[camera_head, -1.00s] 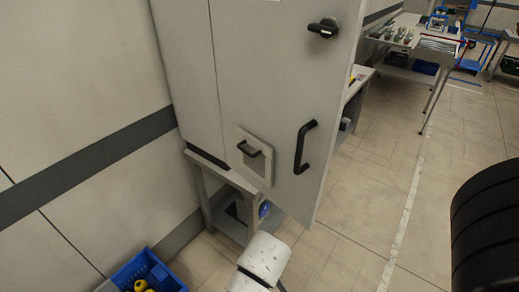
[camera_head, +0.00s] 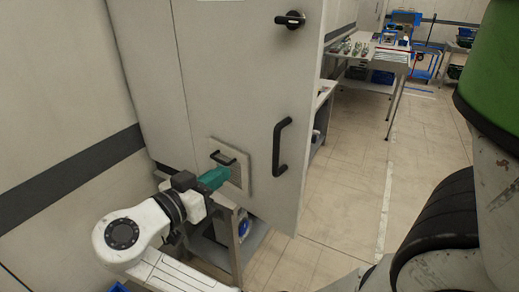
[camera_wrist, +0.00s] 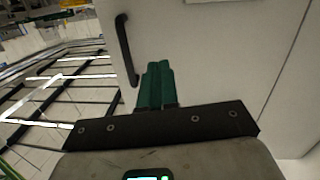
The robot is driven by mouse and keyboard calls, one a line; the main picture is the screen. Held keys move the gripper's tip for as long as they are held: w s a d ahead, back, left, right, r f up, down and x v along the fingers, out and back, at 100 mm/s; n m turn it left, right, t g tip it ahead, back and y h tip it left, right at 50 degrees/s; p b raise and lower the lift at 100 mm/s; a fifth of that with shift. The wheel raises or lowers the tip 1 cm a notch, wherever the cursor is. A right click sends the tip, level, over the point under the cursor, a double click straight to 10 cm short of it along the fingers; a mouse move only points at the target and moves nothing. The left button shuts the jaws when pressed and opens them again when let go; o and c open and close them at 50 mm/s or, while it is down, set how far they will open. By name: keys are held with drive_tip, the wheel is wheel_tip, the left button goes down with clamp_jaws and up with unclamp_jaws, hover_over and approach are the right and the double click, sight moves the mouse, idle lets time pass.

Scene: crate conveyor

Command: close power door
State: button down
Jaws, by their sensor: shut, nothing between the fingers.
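The power door (camera_head: 240,70) is a tall light-grey cabinet panel with a black bar handle (camera_head: 280,148) and a black turning latch (camera_head: 291,20) above it. I cannot tell clearly how far it stands open. Low on its left is a small square plate with a black pull (camera_head: 223,158). My gripper (camera_head: 226,172) has green fingers, shut and empty, just in front of this plate; contact cannot be told. The wrist view shows my gripper (camera_wrist: 158,66) pointing at the grey door surface (camera_wrist: 215,65), with the bar handle (camera_wrist: 125,48) to the left of the fingers.
A grey stand (camera_head: 232,235) is below the door, close to my arm. A workbench (camera_head: 375,55) with grey parts stands at the back right. The tiled floor (camera_head: 350,195) right of the door is clear. The wall is on the left.

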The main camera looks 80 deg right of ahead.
drive_tip(key=r+m+g, duration=0.1)
drive_tip(key=r+m, duration=0.1)
drive_tip(key=p, duration=0.4)
approach(268, 137)
drive_tip(key=shift+h, duration=0.3)
drive_tip(key=x, duration=0.6)
drive_tip(key=shift+s+a+f, duration=0.1)
drive_tip(key=shift+s+d+f, duration=0.1)
drive_tip(key=shift+s+d, duration=0.05)
drive_tip(key=shift+d, duration=0.25)
drive_tip(key=shift+d, duration=0.1)
